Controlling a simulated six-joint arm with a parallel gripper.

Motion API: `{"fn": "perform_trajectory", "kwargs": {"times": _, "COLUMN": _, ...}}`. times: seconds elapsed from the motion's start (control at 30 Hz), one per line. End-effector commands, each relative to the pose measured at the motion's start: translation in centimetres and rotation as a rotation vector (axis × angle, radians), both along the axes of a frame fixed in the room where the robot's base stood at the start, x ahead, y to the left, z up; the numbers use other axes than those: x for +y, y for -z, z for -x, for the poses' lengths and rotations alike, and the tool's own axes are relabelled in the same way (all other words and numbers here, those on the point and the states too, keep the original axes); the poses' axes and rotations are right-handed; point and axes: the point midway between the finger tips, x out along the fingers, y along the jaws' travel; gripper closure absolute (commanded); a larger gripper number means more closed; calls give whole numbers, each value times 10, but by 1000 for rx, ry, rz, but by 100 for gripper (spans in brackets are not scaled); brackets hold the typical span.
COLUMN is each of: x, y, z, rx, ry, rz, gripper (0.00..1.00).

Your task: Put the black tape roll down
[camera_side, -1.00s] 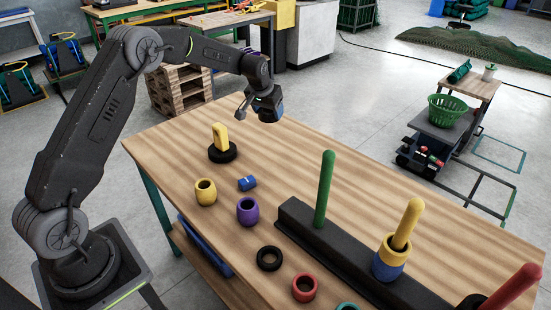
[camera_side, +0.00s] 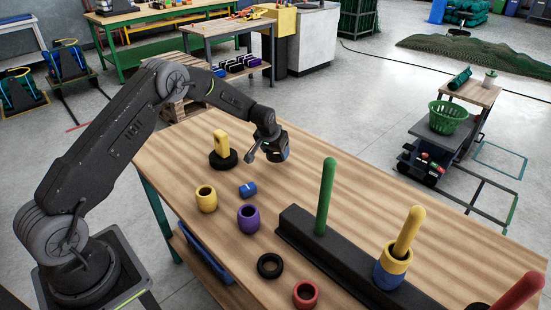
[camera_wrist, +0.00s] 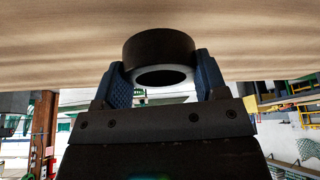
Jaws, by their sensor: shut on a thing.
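My gripper (camera_wrist: 160,82) is shut on the black tape roll (camera_wrist: 160,47), which shows in the wrist view between the two blue fingers. The roll is a dark ring with a pale inner core. In the side view my gripper (camera_side: 276,151) is low over the far part of the wooden table (camera_side: 330,155), right of a yellow block. The roll cannot be told apart from the gripper there. I cannot tell whether the roll touches the tabletop.
A yellow block (camera_side: 221,143) stands on a black ring (camera_side: 223,162). Yellow (camera_side: 206,199), purple (camera_side: 248,218), black (camera_side: 270,265) and red (camera_side: 305,294) rings and a blue piece (camera_side: 248,189) lie nearer. A black peg base (camera_side: 297,228) stands at right. Bare tabletop lies right of my gripper.

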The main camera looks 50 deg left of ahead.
Motion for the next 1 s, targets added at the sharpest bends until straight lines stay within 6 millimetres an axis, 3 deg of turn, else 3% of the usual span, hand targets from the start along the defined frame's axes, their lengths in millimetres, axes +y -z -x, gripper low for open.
{"fn": "perform_trajectory", "kwargs": {"times": 0.2, "x": 0, "y": 30, "z": 0, "rx": 2, "ry": 0, "rz": 1, "gripper": 59}}
{"fn": "perform_trajectory", "kwargs": {"times": 0.6, "x": 0, "y": 35, "z": 0, "rx": 0, "ry": 0, "rz": 0, "gripper": 59}}
{"fn": "perform_trajectory", "kwargs": {"times": 0.63, "x": 0, "y": 35, "z": 0, "rx": 0, "ry": 0, "rz": 0, "gripper": 32}}
{"fn": "perform_trajectory", "kwargs": {"times": 0.87, "x": 0, "y": 35, "z": 0, "rx": 0, "ry": 0, "rz": 0, "gripper": 10}}
{"fn": "perform_trajectory", "kwargs": {"times": 1.0, "x": 0, "y": 35, "z": 0, "rx": 0, "ry": 0, "rz": 0, "gripper": 8}}
